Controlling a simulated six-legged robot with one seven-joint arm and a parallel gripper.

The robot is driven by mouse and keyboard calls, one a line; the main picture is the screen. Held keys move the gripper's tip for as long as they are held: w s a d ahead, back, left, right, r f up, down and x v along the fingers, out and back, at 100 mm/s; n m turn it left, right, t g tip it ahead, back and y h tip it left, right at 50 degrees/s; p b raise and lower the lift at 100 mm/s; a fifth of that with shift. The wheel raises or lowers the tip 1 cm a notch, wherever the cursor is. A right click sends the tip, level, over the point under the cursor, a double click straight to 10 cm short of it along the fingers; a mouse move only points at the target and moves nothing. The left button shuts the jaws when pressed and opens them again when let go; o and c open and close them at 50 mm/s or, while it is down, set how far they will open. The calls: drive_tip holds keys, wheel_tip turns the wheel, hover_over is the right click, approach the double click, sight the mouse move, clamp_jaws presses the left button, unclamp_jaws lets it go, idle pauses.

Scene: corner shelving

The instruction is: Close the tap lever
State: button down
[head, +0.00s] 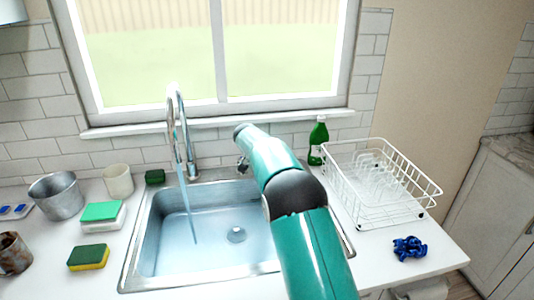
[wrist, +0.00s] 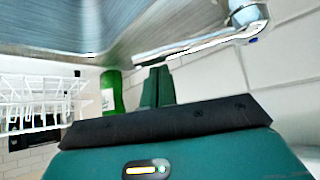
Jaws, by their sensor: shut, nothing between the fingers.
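The chrome tap (head: 190,140) stands upright at the back of the sink, and a stream of water runs from its spout into the basin. I cannot make out its lever clearly in the head view. In the wrist view a chrome piece (wrist: 246,14), probably part of the tap, shows at the upper right, apart from the fingers. My gripper (wrist: 158,72) is shut and empty, its two green fingers together near the sink's edge. In the head view my arm hides most of the gripper, to the right of the tap.
The steel sink (head: 150,235) fills the middle of the counter. A green bottle (head: 318,142) and a white dish rack (head: 385,217) stand to the right. Sponges (head: 88,257), a metal pot (head: 57,196) and a cup (head: 118,181) stand left. A blue crumpled thing (head: 409,248) lies at front right.

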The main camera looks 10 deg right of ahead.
drive_tip(key=shift+s+a, duration=0.3)
drive_tip(key=shift+s, duration=0.1)
drive_tip(key=shift+s, duration=0.1)
drive_tip(key=shift+s+a+f+m, duration=0.1)
drive_tip(key=shift+s+a+m, duration=0.1)
drive_tip(key=shift+m, duration=0.1)
drive_tip(key=shift+s+a+h, duration=0.1)
drive_tip(key=shift+h, duration=0.2)
drive_tip(key=s+a+m+g+h, duration=0.2)
drive_tip(key=s+a+m+g, duration=0.1)
drive_tip(key=a+m, duration=0.4)
drive_tip(key=shift+s+g+h, duration=0.3)
drive_tip(key=shift+g+h, duration=0.1)
drive_tip(key=shift+g, duration=0.5)
drive_tip(key=shift+a, duration=0.15)
